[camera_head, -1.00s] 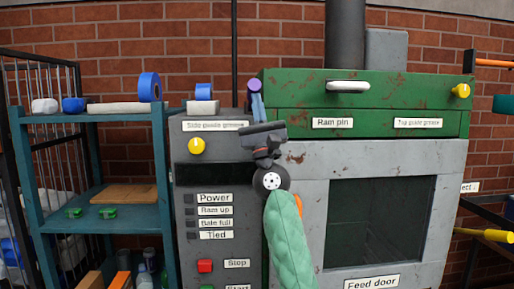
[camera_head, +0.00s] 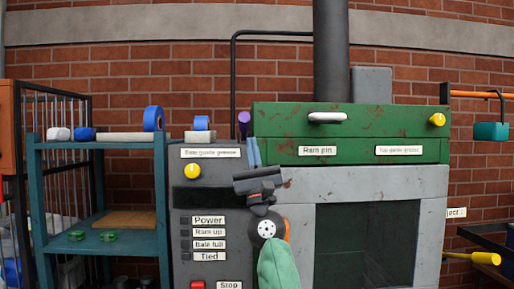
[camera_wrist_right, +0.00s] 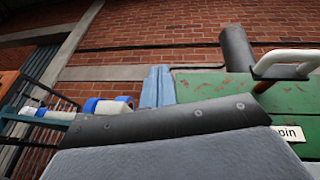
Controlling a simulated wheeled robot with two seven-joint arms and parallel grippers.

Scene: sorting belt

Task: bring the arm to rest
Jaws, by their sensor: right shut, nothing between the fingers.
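My right gripper (camera_head: 254,152) is raised in front of the baler, near the seam between its grey control panel (camera_head: 210,270) and its green top section (camera_head: 280,120). Its two blue fingers are together, pointing up, with nothing between them. In the right wrist view the fingers (camera_wrist_right: 157,86) stand side by side against the brick wall and the left edge of the green section. My right arm, with its green sleeve, comes up from the bottom of the head view. My left gripper is not in view.
A teal shelf (camera_head: 100,145) with blue tape rolls (camera_head: 153,119) stands left of the panel. A white handle (camera_head: 327,117) and yellow knob (camera_head: 438,119) stick out of the green section. A purple knob (camera_head: 244,118) is just behind the fingers. A yellow-handled tool (camera_head: 485,258) is at right.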

